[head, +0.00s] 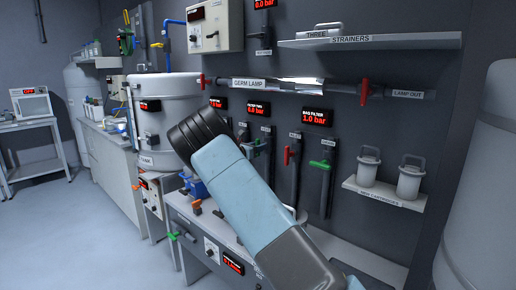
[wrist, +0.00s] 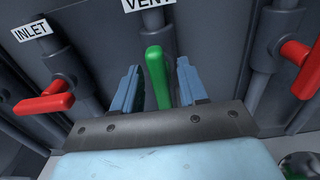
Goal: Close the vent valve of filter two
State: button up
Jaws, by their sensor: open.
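In the wrist view a green valve handle (wrist: 156,72) sits on a pipe below a label reading VENT (wrist: 146,4). My gripper (wrist: 158,66) is open, with one finger on each side of the handle. Small gaps show between the handle and both fingers, so they do not seem to touch it. The handle's lower end is close to the gripper's palm.
A red handle (wrist: 45,105) under the INLET label (wrist: 31,31) is left of my gripper in the wrist view. Another red handle (wrist: 302,62) is at right. In the head view, bag filter valves (head: 322,165) and a cartridge shelf (head: 385,193) lie to the right.

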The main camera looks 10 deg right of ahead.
jog(key=shift+d, duration=0.1)
grip_shut()
dwell(0.4)
jog(key=m, duration=0.8)
jog(key=shift+s+d+m, duration=0.15)
jog(key=shift+s+m, duration=0.05)
jog(key=shift+m, duration=0.1)
jog(key=m, duration=0.4)
jog(key=shift+f, duration=0.25)
jog(key=m, duration=0.4)
jog(key=shift+s+d+f+m, duration=0.1)
jog(key=shift+s+f+m, duration=0.05)
jog(key=shift+f+m, duration=0.15)
jog(key=shift+f, duration=0.1)
